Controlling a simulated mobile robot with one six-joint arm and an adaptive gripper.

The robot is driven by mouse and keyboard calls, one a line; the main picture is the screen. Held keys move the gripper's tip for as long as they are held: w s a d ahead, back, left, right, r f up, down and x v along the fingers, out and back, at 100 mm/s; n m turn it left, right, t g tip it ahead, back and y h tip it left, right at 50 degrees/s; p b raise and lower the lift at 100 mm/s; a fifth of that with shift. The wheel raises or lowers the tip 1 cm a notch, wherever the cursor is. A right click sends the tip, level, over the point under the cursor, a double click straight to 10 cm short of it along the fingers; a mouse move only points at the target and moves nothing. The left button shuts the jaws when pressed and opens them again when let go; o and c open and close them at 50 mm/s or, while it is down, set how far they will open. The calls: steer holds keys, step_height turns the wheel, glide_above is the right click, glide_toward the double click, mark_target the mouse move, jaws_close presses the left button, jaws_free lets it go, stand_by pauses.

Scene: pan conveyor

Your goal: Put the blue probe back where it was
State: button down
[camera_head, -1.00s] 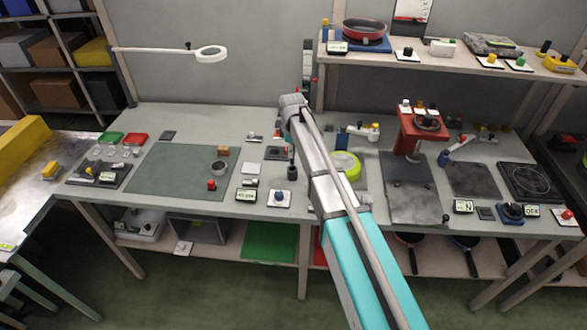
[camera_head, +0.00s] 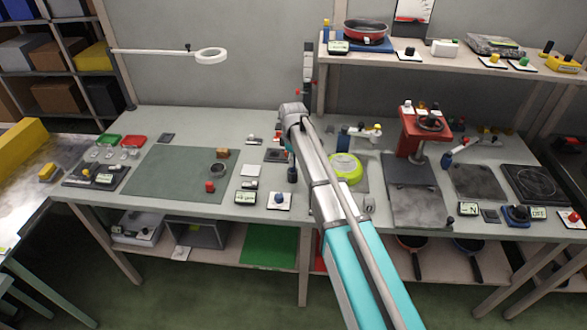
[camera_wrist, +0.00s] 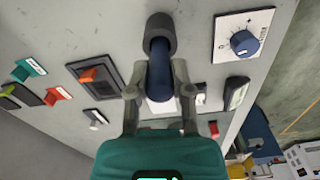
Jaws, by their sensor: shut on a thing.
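The blue probe is a dark blue cylinder with a thick dark grey end. In the wrist view the probe (camera_wrist: 160,78) lies between the two fingers of my gripper (camera_wrist: 160,92), which is shut on it, and the grey end points toward the top of the picture. In the head view my gripper (camera_head: 292,160) is over the middle of the workbench, with a small dark blue part of the probe (camera_head: 292,174) under it. I cannot tell whether the grey end touches the bench. No empty seat for the probe is clearly seen.
A blue knob on a white plate (camera_head: 279,200) sits close in front of my gripper. A white square (camera_head: 254,170) and a small display (camera_head: 245,197) lie to the left. A lime-green round thing (camera_head: 346,168) stands to the right. The green mat (camera_head: 170,180) is mostly bare.

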steer(key=shift+f+b, duration=1)
steer(key=shift+f, duration=0.35)
steer(key=shift+f, duration=0.2)
steer(key=c, duration=0.5)
jaws_free()
step_height(320, 180, up, 2)
steer(key=shift+r+p, duration=0.2)
steer(key=shift+p, duration=0.8)
steer(key=r+p, duration=0.3)
steer(key=shift+w+r, duration=0.25)
steer(key=shift+w, duration=0.05)
step_height(320, 180, up, 8)
steer(key=p, duration=0.8)
steer(key=shift+d, duration=0.1)
